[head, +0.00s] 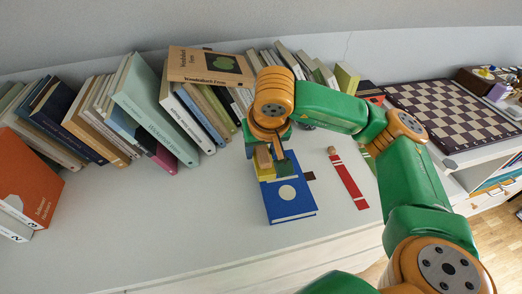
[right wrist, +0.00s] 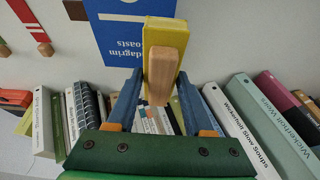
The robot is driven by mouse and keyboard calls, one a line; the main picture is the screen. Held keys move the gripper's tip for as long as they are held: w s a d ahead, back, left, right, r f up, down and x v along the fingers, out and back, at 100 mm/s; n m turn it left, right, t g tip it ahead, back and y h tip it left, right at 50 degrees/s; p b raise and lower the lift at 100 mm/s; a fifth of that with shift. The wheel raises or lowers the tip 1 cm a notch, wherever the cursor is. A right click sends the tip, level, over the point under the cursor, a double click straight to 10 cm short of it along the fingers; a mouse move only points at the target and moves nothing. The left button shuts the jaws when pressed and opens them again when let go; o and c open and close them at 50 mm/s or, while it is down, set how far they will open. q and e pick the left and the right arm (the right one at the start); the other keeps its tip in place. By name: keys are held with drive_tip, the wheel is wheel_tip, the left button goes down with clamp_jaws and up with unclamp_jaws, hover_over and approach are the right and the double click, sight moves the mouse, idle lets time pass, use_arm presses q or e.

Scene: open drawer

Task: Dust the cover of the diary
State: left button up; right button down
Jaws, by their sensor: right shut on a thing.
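A blue book (head: 288,205) with a white disc and a brown tab at its right edge lies flat on the shelf; it appears to be the diary. Its cover, with white lettering, also shows in the right wrist view (right wrist: 117,38). My right gripper (head: 269,152) is over the book's far end. In the right wrist view my gripper (right wrist: 160,88) is shut on a yellow block with a wooden grip (right wrist: 165,50), apparently a duster. The block overlaps the cover in view; whether it touches is unclear. My left gripper is not in view.
A red strip with a wooden knob (head: 348,182) lies right of the blue book. Leaning books (head: 155,112) line the back; an orange book (head: 28,178) stands at left. A chessboard (head: 450,112) is at right. The shelf left of the blue book is clear.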

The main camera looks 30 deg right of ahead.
drive_tip(key=shift+r, duration=0.7)
wheel_tip(320, 180, up, 2)
drive_tip(key=shift+r+p, duration=0.1)
drive_tip(key=shift+p, duration=1.05)
drive_tip(key=shift+r+p, duration=0.45)
drive_tip(key=shift+r, duration=0.2)
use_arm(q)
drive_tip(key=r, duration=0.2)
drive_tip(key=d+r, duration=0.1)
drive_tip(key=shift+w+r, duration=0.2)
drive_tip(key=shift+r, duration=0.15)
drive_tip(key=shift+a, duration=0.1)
